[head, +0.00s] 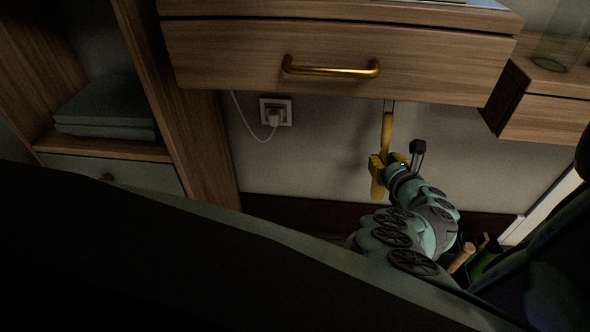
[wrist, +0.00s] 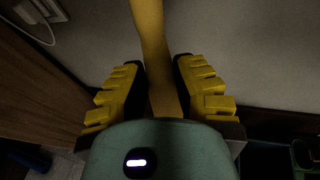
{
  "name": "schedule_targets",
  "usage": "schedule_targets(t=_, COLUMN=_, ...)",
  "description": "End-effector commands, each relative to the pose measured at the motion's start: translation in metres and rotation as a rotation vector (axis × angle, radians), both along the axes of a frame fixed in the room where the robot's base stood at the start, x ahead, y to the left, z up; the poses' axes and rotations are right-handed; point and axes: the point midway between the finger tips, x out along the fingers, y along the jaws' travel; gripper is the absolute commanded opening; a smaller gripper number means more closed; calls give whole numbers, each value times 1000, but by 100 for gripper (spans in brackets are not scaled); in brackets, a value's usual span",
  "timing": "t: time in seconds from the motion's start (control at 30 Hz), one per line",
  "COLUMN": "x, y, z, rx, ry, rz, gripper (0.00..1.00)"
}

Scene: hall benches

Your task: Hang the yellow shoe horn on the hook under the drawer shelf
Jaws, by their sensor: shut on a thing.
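The yellow shoe horn (head: 387,131) is upright beneath the drawer shelf (head: 330,62) in the head view. In the wrist view the shoe horn (wrist: 151,45) runs up between the two yellow-padded fingers of my gripper (wrist: 158,76). The thin hook (head: 388,106) comes down from under the shelf, right at the shoe horn's top end. I cannot tell whether the top end is on the hook or only in front of it.
A wall socket with a plugged-in white cable (head: 275,112) is left of the shoe horn. A wooden side panel (head: 180,110) stands further left, and a lower wooden cabinet (head: 545,112) is at right. Things in a dark green container (head: 486,258) stand low at right.

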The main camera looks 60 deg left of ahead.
Motion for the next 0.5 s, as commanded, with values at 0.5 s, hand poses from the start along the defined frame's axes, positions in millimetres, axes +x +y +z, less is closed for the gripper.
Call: schedule_targets(t=0.5, x=-39, y=2, z=2, rx=73, ry=-50, rz=-242, gripper=0)
